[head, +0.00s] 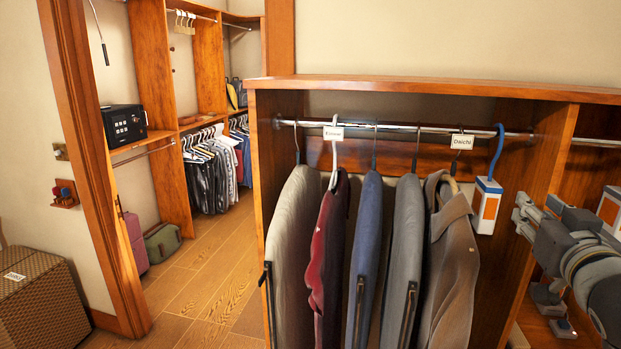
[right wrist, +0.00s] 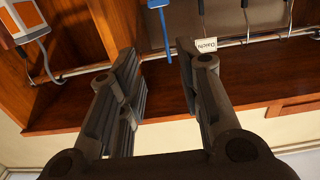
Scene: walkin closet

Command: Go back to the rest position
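My right gripper (head: 535,212) is at the right of the head view, in front of the wooden rack's right section. In the right wrist view my right gripper (right wrist: 160,55) shows two dark fingers spread apart with nothing between them. Beyond the fingers, the blue hook (right wrist: 162,45) shows on the rod side, apart from them. In the head view a white and orange box (head: 487,205) hangs from this blue hook (head: 497,150), left of the gripper. My left gripper is not in view.
Several garments, such as a blue jacket (head: 367,230), hang from the metal rod (head: 400,128). A wooden divider (head: 548,165) stands beside the gripper. Another white and orange box (right wrist: 22,22) hangs close by. Free floor (head: 205,290) lies left of the rack; a woven box (head: 42,310) stands far left.

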